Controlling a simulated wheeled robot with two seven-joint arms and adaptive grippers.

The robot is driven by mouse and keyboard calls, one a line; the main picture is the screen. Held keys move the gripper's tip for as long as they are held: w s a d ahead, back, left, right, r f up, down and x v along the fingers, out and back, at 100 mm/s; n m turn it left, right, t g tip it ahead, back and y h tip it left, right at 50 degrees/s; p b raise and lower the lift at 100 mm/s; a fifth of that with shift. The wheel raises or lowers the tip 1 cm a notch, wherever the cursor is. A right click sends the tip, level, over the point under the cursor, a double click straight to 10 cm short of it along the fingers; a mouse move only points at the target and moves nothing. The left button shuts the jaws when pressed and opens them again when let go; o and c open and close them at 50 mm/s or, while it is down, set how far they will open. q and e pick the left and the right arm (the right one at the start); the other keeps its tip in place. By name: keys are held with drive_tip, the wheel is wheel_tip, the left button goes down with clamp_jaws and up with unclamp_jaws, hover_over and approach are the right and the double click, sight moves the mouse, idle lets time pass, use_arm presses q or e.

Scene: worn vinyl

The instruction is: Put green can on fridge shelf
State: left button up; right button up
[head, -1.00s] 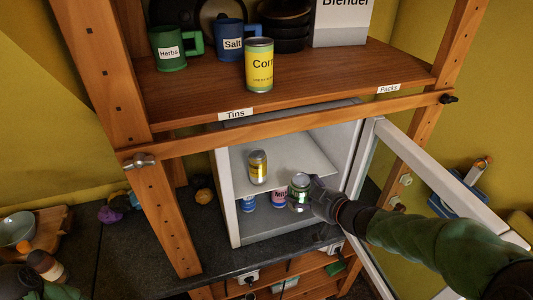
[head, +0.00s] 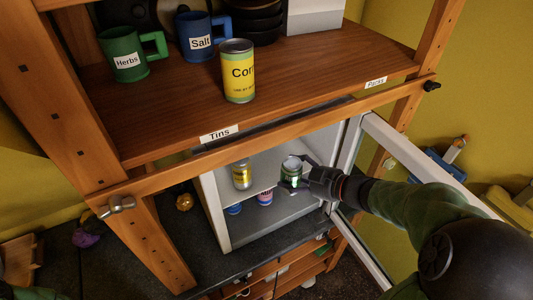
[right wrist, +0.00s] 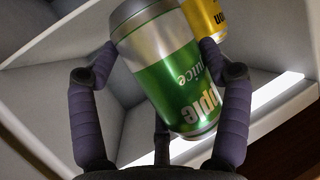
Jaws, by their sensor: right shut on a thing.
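The green can (head: 291,170), silver and green with a juice label, is in my right gripper (head: 298,183) at the fridge's open front. The right wrist view shows the green can (right wrist: 175,75) tilted between my right gripper's fingers (right wrist: 158,58), which are shut around it. The white fridge shelf (head: 266,166) is just behind it, at about the can's height. A yellow can (head: 242,175) stands on that shelf, left of the green can. It also shows behind it in the right wrist view (right wrist: 207,18). My left gripper is not in view.
A blue can (head: 234,209) and a pink can (head: 265,198) stand below the shelf. The fridge door (head: 410,155) is open to the right. A wooden shelf (head: 165,118) above holds mugs and a corn tin (head: 238,72). The fridge shelf has free room right of the yellow can.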

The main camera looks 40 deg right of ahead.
drive_tip(key=w, duration=0.4)
drive_tip(key=w+d+b, duration=0.1)
drive_tip(key=w, duration=0.9)
drive_tip(key=shift+d+f+b, duration=0.25)
drive_tip(key=shift+f+b, duration=0.05)
wheel_tip(320, 180, down, 3)
drive_tip(key=shift+f+b, duration=0.1)
drive_tip(key=shift+b, duration=0.55)
drive_tip(key=shift+r, duration=0.2)
drive_tip(key=shift+f, duration=0.15)
drive_tip(key=o, duration=1.4)
drive_tip(key=shift+f, duration=0.1)
drive_tip(key=shift+c, duration=0.2)
